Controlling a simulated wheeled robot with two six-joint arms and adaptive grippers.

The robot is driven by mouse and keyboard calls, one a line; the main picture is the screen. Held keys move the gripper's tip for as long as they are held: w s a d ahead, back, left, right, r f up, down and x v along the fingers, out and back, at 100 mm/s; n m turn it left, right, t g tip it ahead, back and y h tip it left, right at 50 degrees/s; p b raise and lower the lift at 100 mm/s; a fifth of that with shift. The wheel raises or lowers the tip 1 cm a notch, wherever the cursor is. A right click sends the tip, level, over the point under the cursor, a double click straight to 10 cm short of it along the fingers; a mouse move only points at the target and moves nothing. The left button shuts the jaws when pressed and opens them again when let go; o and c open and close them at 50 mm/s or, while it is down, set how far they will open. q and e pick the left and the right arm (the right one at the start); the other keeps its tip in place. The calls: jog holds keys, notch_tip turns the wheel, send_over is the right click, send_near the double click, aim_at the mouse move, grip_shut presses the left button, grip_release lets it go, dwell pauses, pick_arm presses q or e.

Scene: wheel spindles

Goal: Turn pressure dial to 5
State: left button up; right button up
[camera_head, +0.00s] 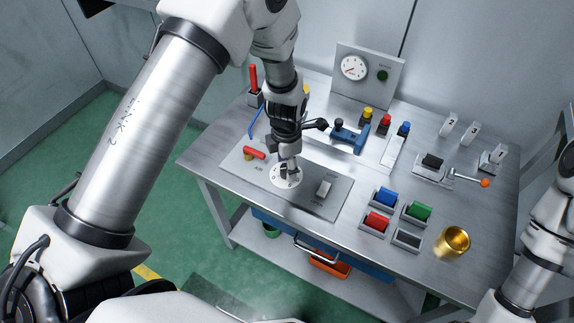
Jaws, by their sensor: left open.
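The pressure dial (286,182) is a round white disc on a grey panel (325,208) at the left front of the workbench. My left gripper (288,168) points down right over the dial and hides its middle. The left gripper is open, with its fingers at the dial's knob; I cannot tell whether they touch it. The dial's reading is too small and too covered to tell. A round white gauge (354,67) with a needle stands on an upright panel at the back. My right arm comes in at the right edge; its gripper is out of view.
Behind is a blue clamp-like tool (348,137).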

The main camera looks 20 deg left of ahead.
pick_arm(q)
jog(key=shift+f, duration=0.8)
grip_shut()
